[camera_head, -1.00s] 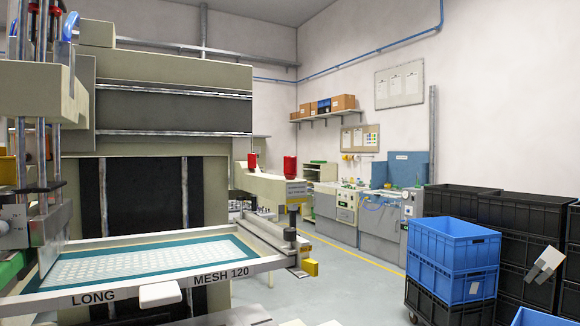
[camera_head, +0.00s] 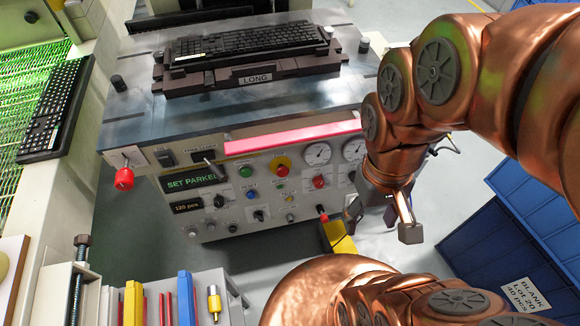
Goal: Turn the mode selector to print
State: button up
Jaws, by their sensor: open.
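The control panel (camera_head: 300,205) is on the front of the machine, below a pink-red bar. It has several small dark knobs, including one (camera_head: 219,201) beside the "120 pcs" display and one (camera_head: 258,216) lower down. Their labels are too small to read, so I cannot tell which is the mode selector or where it points. My gripper (camera_head: 384,215) hangs to the right of the panel, apart from the knobs.
A keyboard (camera_head: 250,42) sits on the fixture marked "LONG", and another keyboard (camera_head: 55,108) lies at left. A red knob (camera_head: 123,179) sticks out at the panel's left. A tool rack (camera_head: 205,300) is at lower left. A blue crate (camera_head: 495,255) stands at right.

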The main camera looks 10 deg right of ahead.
aim_at(259, 215)
jog(key=u, duration=0.8)
jog(key=k, duration=1.7)
jog(key=z, duration=0.8)
